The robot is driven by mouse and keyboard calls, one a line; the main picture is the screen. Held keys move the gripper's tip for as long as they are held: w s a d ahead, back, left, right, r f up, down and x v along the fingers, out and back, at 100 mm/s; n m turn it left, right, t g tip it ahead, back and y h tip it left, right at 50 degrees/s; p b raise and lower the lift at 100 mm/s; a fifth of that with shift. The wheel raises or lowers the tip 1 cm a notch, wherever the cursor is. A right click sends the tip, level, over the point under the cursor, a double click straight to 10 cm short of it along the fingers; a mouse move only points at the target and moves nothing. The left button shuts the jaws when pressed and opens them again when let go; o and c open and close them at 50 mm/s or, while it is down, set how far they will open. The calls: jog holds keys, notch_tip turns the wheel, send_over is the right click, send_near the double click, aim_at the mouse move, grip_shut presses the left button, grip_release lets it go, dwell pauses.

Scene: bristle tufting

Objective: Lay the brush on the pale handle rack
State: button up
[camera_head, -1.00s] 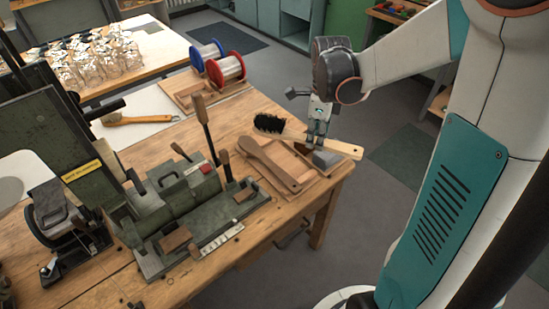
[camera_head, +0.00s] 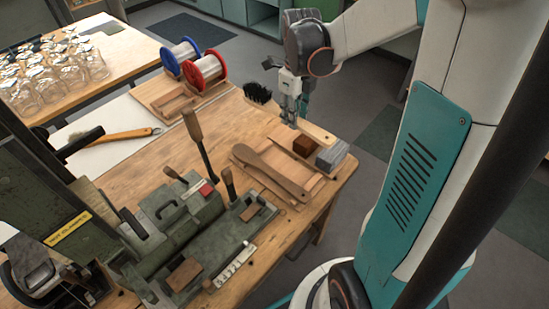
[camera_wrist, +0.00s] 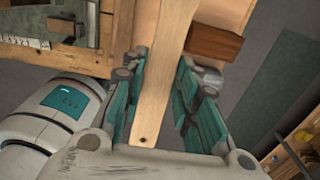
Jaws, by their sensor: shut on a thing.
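My gripper (camera_head: 291,112) is shut on the brush, around its pale wooden handle (camera_head: 318,132). The brush's black bristle head (camera_head: 258,94) sticks out to the left of the gripper in the head view. In the wrist view the handle (camera_wrist: 154,100) runs between my teal fingers (camera_wrist: 160,105), with its holed end toward the camera. A pale wooden tray (camera_head: 310,184), which looks like the handle rack, lies at the bench's right end with a brown paddle-shaped handle (camera_head: 268,168) in it. The brush is at the tray's far side; I cannot tell its height above it.
A brown block (camera_head: 303,146) and a grey block (camera_head: 332,155) sit near the brush handle. A dark green machine (camera_head: 185,220) with upright wooden levers stands left of the tray. Red and blue spools (camera_head: 195,65) stand behind.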

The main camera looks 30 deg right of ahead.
notch_tip(320, 180, down, 19)
jog(key=b, duration=0.6)
jog(key=shift+s+b, duration=0.1)
jog(key=shift+b, duration=0.3)
jog(key=shift+f, duration=0.2)
jog(key=o, duration=1.1)
jog(key=shift+r, duration=0.1)
notch_tip(320, 180, up, 12)
jog(key=p, duration=0.4)
jog(key=shift+r, duration=0.1)
